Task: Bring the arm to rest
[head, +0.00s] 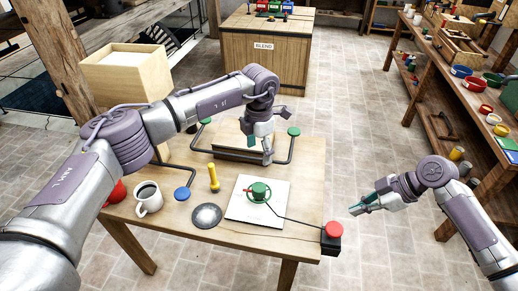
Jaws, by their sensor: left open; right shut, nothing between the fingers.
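My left arm reaches in from the left over the wooden table (180,226). Its gripper (258,152) is open and points down above the back part of the table, near a dark bar fixture (228,155). Nothing shows between its fingers. My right gripper (362,208) is shut and empty. It hangs in the air to the right of the table, above the tiled floor, with its arm coming in from the lower right.
Shelves (465,120) stand right, a crate (265,50) behind.

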